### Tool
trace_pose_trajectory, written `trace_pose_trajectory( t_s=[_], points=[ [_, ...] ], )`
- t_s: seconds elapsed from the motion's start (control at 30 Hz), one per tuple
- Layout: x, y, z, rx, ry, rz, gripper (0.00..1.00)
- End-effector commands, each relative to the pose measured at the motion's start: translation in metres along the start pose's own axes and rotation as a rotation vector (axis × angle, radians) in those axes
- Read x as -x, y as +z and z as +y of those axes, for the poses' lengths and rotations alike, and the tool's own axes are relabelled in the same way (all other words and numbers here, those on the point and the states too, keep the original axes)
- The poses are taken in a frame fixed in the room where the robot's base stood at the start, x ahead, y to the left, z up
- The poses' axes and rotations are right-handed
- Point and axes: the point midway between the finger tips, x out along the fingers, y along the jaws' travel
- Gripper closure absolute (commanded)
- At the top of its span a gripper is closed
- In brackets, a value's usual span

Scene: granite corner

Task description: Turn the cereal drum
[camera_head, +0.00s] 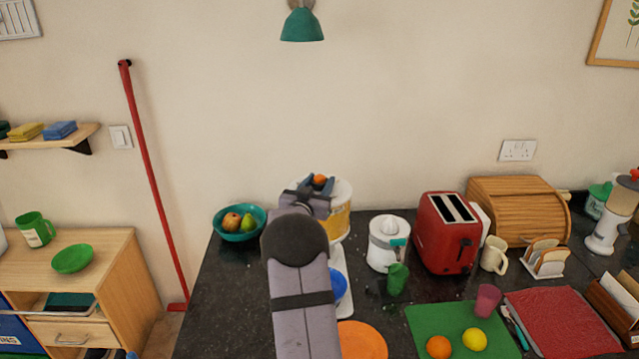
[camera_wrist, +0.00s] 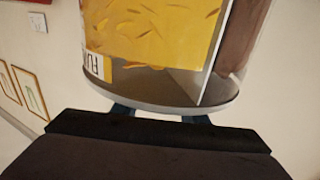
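The cereal drum (camera_head: 338,222) stands on the counter by the wall, a white-capped clear drum with yellow cereal inside. It fills the upper part of the wrist view (camera_wrist: 150,40), with a pale rim, a dividing wall and a partly cut-off label. A small orange knob (camera_head: 319,180) shows at the drum. My gripper (camera_head: 318,185) is at the drum, its dark fingers spread apart on either side of the knob. In the wrist view the fingertips (camera_wrist: 160,117) pass out of sight at the drum's rim; contact is hidden. My arm covers part of the drum.
A blue bowl (camera_head: 339,287) sits below the drum, partly behind my arm. A fruit bowl (camera_head: 256,229) stands at left; a white juicer (camera_head: 382,254), green cup (camera_head: 397,279) and red toaster (camera_head: 440,245) stand at right. An orange plate (camera_head: 362,342) lies in front.

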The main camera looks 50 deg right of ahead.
Motion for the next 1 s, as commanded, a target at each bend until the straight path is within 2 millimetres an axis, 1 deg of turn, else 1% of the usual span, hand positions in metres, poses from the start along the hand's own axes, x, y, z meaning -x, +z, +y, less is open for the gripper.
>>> trace_pose_trajectory(
  t_s=[0.27,0.7,1.0],
  points=[
    [-0.0009,-0.0029,-0.0022,-0.001,0.043,0.005,1.00],
    [-0.0020,-0.0047,-0.0016,-0.002,0.321,0.011,1.00],
    [-0.0008,-0.0040,-0.0006,0.001,0.415,0.006,1.00]
  ],
)
